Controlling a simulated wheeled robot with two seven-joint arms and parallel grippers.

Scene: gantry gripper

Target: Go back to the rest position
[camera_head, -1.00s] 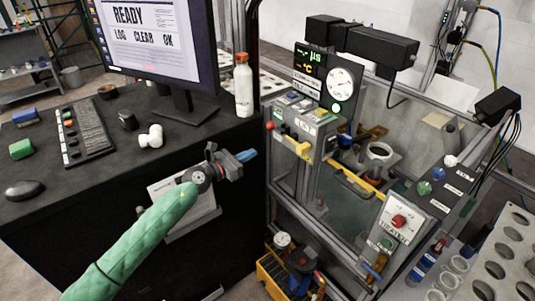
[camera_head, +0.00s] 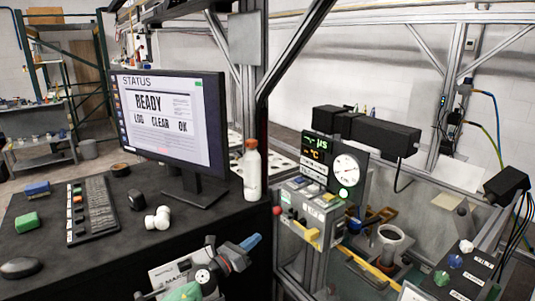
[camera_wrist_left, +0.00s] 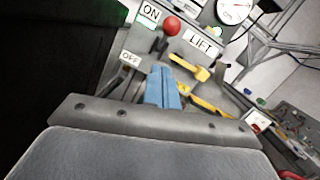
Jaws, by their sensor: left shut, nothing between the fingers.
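My left gripper (camera_head: 250,241) shows low in the head view, in front of the desk and to the left of the machine's control panel. Its blue fingers are shut with nothing between them. In the left wrist view the blue fingers (camera_wrist_left: 163,88) lie together and point toward the panel with the ON, OFF and LIFT labels, apart from it as far as I can tell. My left arm shows green at the bottom edge of the head view. My right gripper is not in view.
The desk (camera_head: 120,235) holds a monitor (camera_head: 170,118), a keyboard (camera_head: 91,209) and a white bottle (camera_head: 252,172). The machine panel has a yellow lever (camera_head: 311,233) and a red knob (camera_head: 277,210). A gauge (camera_head: 346,169) stands above it. A grey frame post rises behind the bottle.

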